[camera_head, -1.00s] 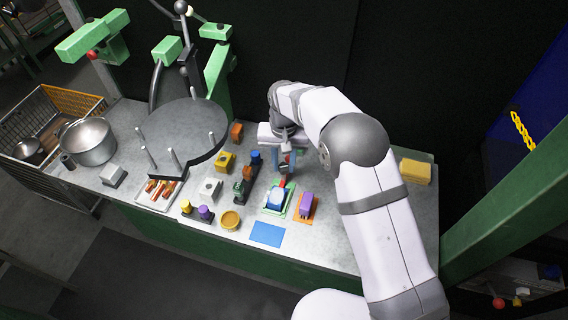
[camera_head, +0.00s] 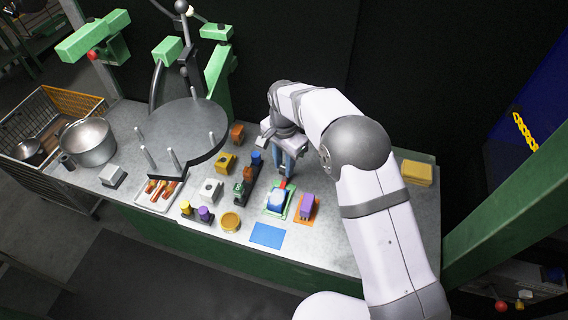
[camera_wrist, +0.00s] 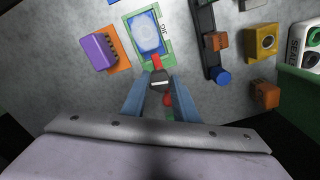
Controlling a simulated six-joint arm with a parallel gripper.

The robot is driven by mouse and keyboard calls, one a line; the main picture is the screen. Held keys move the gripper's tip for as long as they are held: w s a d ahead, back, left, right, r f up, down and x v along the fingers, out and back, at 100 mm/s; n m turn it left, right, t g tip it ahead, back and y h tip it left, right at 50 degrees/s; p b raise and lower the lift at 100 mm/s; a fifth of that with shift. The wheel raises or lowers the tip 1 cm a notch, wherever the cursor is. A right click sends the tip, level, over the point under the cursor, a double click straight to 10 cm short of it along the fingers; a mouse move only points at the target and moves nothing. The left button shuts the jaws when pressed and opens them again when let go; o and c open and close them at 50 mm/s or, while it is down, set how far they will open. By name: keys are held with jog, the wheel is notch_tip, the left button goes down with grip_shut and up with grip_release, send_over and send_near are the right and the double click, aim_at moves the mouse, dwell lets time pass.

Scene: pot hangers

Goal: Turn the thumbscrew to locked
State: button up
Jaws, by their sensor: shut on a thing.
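A red and grey thumbscrew piece (camera_wrist: 157,62) stands at the near end of a jig, beside a blue block (camera_wrist: 148,34) on a white and green plate (camera_head: 267,211). My gripper (camera_wrist: 161,78) has its two blue fingers closed around the grey part at the red piece's end. A red rounded part (camera_wrist: 168,99) shows between the fingers. In the head view my gripper (camera_head: 287,176) points down at the jig's back edge and hides part of the screw. No lock marking is readable there.
A purple block (camera_head: 307,202) on an orange base stands close to the jig. A dark rail (camera_wrist: 207,35) with an orange block and blue knob lies on the other side. A yellow block (camera_wrist: 262,41) is farther off. A blue sheet (camera_head: 266,234) lies flat in front.

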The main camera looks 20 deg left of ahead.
aim_at(284, 168)
jog(key=shift+w+r, duration=0.1)
dwell(0.3)
jog(key=o, duration=1.1)
jog(key=shift+c, duration=0.2)
notch_tip(284, 168, up, 6)
jog(key=shift+r+b, duration=0.25)
jog(key=shift+b, duration=0.85)
jog(key=shift+r, duration=0.4)
